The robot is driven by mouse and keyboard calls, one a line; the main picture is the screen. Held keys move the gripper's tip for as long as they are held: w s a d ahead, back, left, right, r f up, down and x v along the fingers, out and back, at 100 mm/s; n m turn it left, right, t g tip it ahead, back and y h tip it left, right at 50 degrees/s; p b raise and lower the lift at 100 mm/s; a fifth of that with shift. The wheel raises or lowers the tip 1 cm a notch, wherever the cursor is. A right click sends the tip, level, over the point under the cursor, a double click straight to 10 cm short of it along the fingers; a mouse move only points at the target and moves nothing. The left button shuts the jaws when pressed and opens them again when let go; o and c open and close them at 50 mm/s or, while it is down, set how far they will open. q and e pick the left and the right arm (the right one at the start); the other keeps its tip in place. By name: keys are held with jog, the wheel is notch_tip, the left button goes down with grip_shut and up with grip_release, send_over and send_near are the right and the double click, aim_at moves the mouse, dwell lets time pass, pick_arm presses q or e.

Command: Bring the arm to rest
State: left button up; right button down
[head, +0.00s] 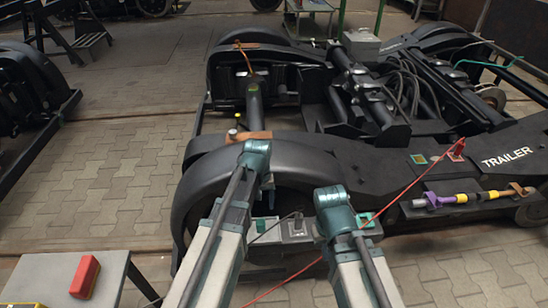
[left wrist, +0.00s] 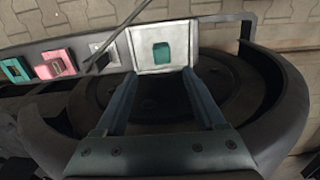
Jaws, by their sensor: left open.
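My left arm (head: 215,245) reaches forward over the near side of the black bogie (head: 345,160), its teal wrist bent down. My left gripper (left wrist: 157,76) is open, its two fingers apart and nothing held between them. In the left wrist view, a pale plate with a green pad (left wrist: 162,52) lies beyond the fingertips, by the round wheel (left wrist: 220,88). I cannot tell whether they touch the plate. My right arm (head: 360,270) also reaches forward, its teal wrist (head: 335,198) by the bogie's near side. Its fingers are hidden, so their state cannot be told.
A grey lever box (head: 295,226) sits beside the green-pad plate. A red cable (head: 400,195) runs up to a red clip on the bogie. A purple and yellow tool (head: 460,198) lies at right. A table (head: 45,270) with a red box stands at lower left. Paving left of the bogie is clear.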

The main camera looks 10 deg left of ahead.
pick_arm(q)
jog(key=s+d+r+m+p, duration=0.3)
jog(key=s+d+r+p, duration=0.2)
jog(key=r+p, duration=0.6)
jog(key=s+d+r+m+y+p, duration=0.1)
jog(key=s+d+r+m+p, duration=0.2)
jog(key=s+r+p, duration=0.6)
notch_tip(320, 180, up, 3)
jog(key=shift+d+r+m+p, duration=0.1)
jog(key=shift+d+m+p, duration=0.3)
jog(key=shift+d+p, duration=0.55)
pick_arm(e)
notch_tip(320, 180, up, 23)
jog(key=shift+a, duration=0.1)
